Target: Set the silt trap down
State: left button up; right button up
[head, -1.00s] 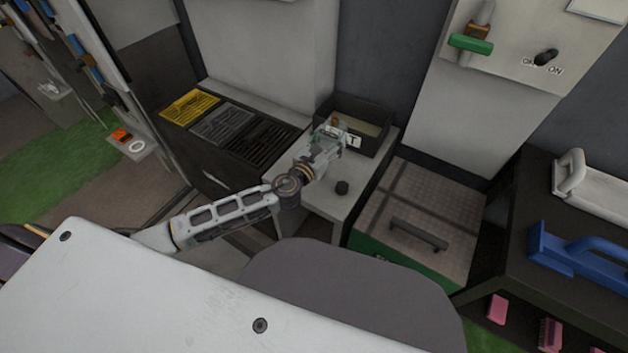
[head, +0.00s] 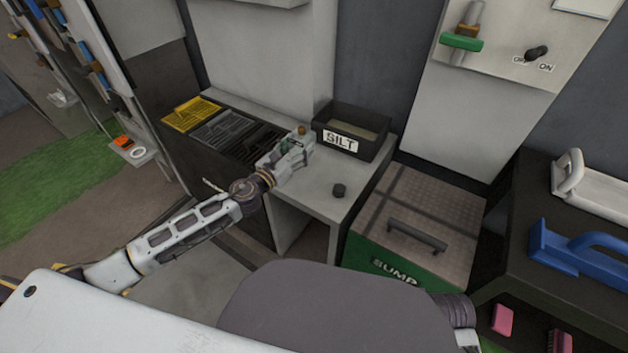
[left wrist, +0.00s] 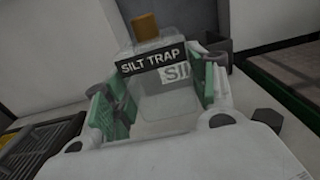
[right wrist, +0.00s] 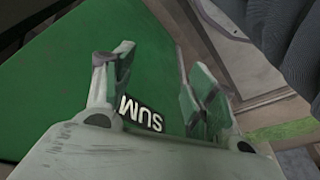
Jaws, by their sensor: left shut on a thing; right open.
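The silt trap (left wrist: 165,95) is a clear container with a brown knob on top and a black SILT TRAP label. My left gripper (head: 295,150) is shut on it, with its green-padded fingers on both sides in the left wrist view (left wrist: 160,105). In the head view the trap is mostly hidden by the gripper; its brown knob shows above the pale bench top (head: 326,185). I cannot tell whether the trap touches the bench. My right gripper (right wrist: 158,90) is open and empty, in front of the green SUMP box (right wrist: 95,65).
The black tray labelled SILT (head: 374,145) stands at the back of the bench, right of the left gripper. Yellow, grey and black grates (head: 191,113) lie to the left. The SUMP box's lid (head: 440,205) has a handle.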

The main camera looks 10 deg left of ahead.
aim_at(299, 180)
dwell(0.3)
pick_arm(q)
jog(key=shift+f+b, duration=0.95)
jog(key=shift+f, duration=0.55)
notch_tip(299, 180, down, 2)
jog(key=shift+f+b, duration=0.1)
jog(key=shift+b, duration=0.55)
jog(key=shift+f, duration=0.3)
pick_arm(e)
jog(key=shift+w+a+f+t+y, duration=0.2)
jog(key=shift+a+t, duration=0.1)
jog(key=shift+a, duration=0.1)
jog(key=shift+w+a+f+t+y, duration=0.1)
jog(key=shift+w+a+t+y, duration=0.1)
jog(key=shift+a+t, duration=0.15)
pick_arm(q)
jog(key=shift+f, duration=0.1)
jog(key=shift+f+b, duration=0.2)
jog(key=shift+b, duration=0.2)
notch_tip(299, 180, down, 3)
jog(key=shift+r+b, duration=0.2)
jog(key=shift+b, duration=0.75)
jog(key=shift+f, duration=0.5)
pick_arm(e)
notch_tip(299, 180, down, 6)
jog(key=a+y, duration=0.1)
jog(key=shift+w+a+t, duration=0.25)
jog(key=shift+a+t, duration=0.15)
jog(key=shift+t, duration=0.05)
